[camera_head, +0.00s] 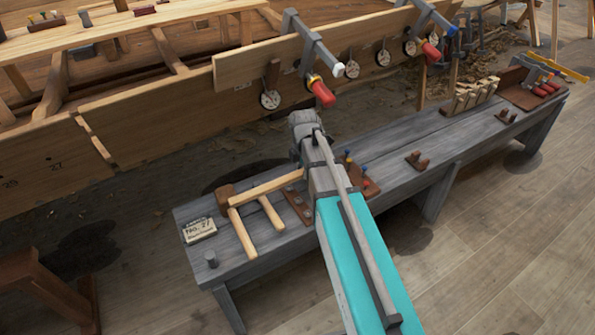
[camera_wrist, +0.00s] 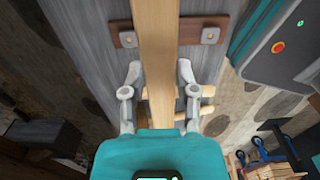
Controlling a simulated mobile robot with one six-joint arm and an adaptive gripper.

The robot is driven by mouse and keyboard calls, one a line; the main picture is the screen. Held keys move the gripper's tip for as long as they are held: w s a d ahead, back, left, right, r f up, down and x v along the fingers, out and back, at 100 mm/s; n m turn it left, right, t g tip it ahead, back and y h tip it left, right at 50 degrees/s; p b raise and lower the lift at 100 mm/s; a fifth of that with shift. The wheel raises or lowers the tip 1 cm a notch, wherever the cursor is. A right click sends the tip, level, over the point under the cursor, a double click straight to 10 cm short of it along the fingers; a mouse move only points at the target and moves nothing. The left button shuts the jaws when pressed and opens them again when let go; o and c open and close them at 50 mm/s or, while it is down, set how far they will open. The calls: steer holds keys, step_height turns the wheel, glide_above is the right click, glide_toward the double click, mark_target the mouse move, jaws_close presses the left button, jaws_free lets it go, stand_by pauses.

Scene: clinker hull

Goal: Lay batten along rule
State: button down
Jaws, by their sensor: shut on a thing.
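A pale wooden batten (camera_wrist: 158,45) runs up the middle of the wrist view, between the two fingers of my gripper (camera_wrist: 159,72), which is shut on it. It crosses a dark brown plate with two bolts (camera_wrist: 124,39) on the grey bench. In the head view, a pale strip (camera_head: 268,187), which looks like this batten, slants over the bench's left part, its right end close to my arm. My arm hides the gripper in the head view. I cannot make out a rule for certain in either view.
The grey bench (camera_head: 400,148) carries a brown block (camera_head: 225,193), short pale wooden pieces (camera_head: 271,213), a "No. 27" tag (camera_head: 199,230) and, at the right, a slatted rack (camera_head: 470,95). Behind it is the plank hull (camera_head: 135,125), with clamps (camera_head: 314,45) jutting towards the bench.

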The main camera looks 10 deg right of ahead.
steer(key=w+d, duration=0.2)
steer(key=w, duration=1.1)
step_height(320, 180, down, 8)
steer(key=b, duration=0.8)
steer(key=shift+w+f, duration=0.15)
steer(key=shift+f, duration=0.1)
steer(key=shift+f+b, duration=0.1)
steer(key=shift+b, duration=0.25)
step_height(320, 180, down, 3)
steer(key=b, duration=0.3)
steer(key=shift+f, duration=0.2)
steer(key=c, duration=0.7)
jaws_free()
steer(key=shift+o, duration=0.2)
